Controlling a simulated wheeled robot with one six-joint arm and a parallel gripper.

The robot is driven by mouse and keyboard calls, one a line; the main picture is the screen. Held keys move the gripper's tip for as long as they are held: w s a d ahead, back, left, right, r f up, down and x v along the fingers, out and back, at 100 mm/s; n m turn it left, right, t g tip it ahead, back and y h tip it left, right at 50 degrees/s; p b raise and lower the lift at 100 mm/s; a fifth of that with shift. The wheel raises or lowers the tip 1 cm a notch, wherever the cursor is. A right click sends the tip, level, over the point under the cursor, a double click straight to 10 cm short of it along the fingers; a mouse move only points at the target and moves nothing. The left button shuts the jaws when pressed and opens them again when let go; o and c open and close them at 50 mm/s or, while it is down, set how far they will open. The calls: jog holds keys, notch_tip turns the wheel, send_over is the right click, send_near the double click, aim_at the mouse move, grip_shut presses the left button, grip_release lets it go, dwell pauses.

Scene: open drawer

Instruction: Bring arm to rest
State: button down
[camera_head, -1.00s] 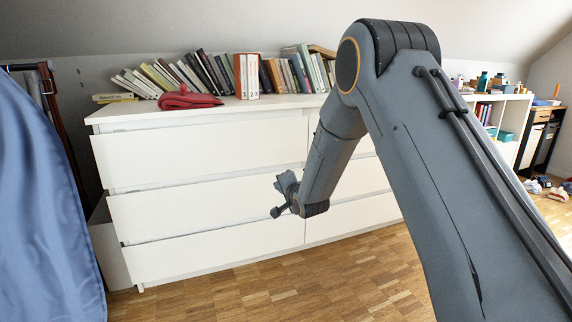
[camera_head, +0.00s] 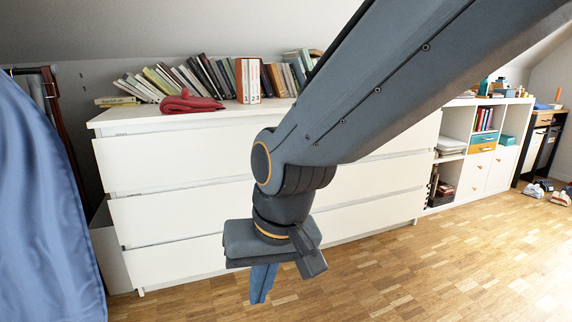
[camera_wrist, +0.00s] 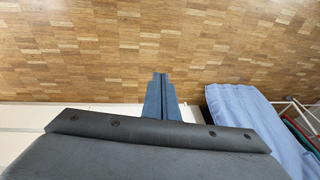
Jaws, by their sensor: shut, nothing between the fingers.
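My gripper (camera_head: 260,292) hangs at the end of my arm, pointing down in front of the white dresser (camera_head: 170,217). It is shut and empty. In the wrist view its two blue-grey fingers (camera_wrist: 160,78) lie together over the wooden floor. My arm reaches in from the upper right and hides part of the dresser. The dresser's drawers that show look closed; some fronts are behind my arm.
Books (camera_head: 213,77) and a red cloth (camera_head: 190,102) lie on the dresser top. A blue cloth (camera_head: 40,215) hangs at the left. A white shelf unit (camera_head: 487,150) stands at the right. The parquet floor (camera_head: 420,275) at the front right is clear.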

jog(key=s+d+n+g, duration=0.2)
jog(key=s+d+n, duration=0.1)
jog(key=s, duration=0.8)
jog(key=d+r+m+p, duration=0.2)
jog(key=d+r+p, duration=0.5)
jog(key=p, duration=0.5)
jog(key=d+r+m+h+p, duration=0.1)
jog(key=d+r+m+p, duration=0.1)
jog(key=d+r+p, duration=0.5)
jog(key=d+r+m+h+p, duration=0.1)
jog(key=d+r+p, duration=0.5)
jog(key=r+p, duration=0.8)
jog(key=m+p, duration=0.1)
jog(key=p, duration=0.4)
jog(key=shift+w+d+r+m, duration=0.35)
jog(key=shift+d+r+m, duration=0.05)
